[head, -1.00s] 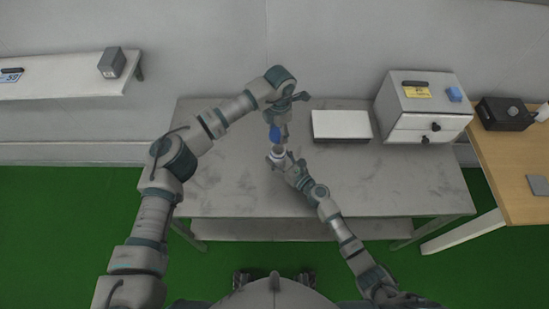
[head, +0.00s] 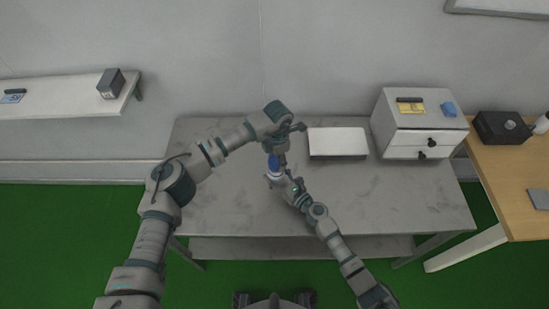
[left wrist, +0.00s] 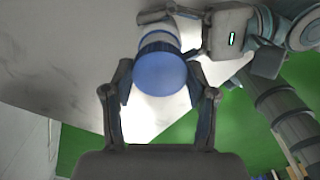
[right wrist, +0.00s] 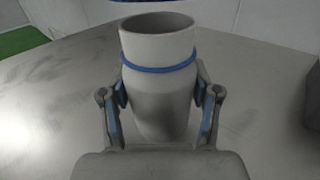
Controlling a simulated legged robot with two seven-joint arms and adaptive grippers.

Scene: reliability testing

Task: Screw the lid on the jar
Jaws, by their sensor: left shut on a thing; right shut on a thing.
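A blue round lid (head: 274,161) is held by my left gripper (head: 275,153) above the jar. In the left wrist view the lid (left wrist: 162,76) sits between the two fingers of my left gripper (left wrist: 161,85). The pale grey jar (head: 273,178) stands upright, gripped by my right gripper (head: 282,180). In the right wrist view the jar (right wrist: 160,95) has an open mouth and a blue ring below its neck, with the fingers of my right gripper (right wrist: 160,92) on both sides. The lid's edge (right wrist: 158,2) shows at the top there, apart from the rim.
The grey table (head: 380,195) is mostly clear around the jar. A white flat box (head: 338,142) and a drawer cabinet (head: 420,125) stand at the back right. A wooden table (head: 515,190) adjoins at right; a wall shelf (head: 65,97) is at left.

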